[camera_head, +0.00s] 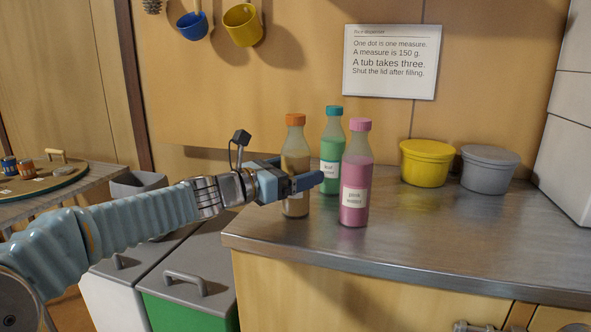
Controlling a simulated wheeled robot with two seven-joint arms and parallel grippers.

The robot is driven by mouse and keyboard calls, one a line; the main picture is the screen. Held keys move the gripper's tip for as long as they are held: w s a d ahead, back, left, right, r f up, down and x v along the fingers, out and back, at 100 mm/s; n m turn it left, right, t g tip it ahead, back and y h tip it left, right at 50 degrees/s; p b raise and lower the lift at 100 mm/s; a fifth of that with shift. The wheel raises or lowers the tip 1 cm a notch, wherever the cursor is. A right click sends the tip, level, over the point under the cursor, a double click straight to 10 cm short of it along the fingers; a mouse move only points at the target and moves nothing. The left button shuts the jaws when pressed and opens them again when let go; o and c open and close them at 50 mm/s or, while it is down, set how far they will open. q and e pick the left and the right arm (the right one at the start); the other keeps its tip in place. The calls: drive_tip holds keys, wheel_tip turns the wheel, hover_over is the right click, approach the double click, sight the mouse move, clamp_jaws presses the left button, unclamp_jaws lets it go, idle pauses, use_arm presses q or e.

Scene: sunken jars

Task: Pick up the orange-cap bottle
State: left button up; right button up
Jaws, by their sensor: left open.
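The orange-cap bottle (295,152) stands upright on the metal counter, leftmost of three bottles. Its contents look brownish, and a pale label shows low on it. My left gripper (308,180) is open at the bottle's lower half, with one finger across its front. The far finger is mostly hidden behind the bottle. I cannot tell whether the fingers touch it. My right gripper is not in view.
A teal-cap bottle (331,145) and a pink-cap bottle (356,177) stand close on the right. A yellow tub (426,165) and a grey tub (488,171) stand farther right on the counter (455,235). The counter's front right is clear.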

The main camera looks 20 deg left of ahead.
use_arm(q)
drive_tip(key=c, duration=1.4)
drive_tip(key=shift+r, duration=0.15)
drive_tip(key=shift+c, duration=0.7)
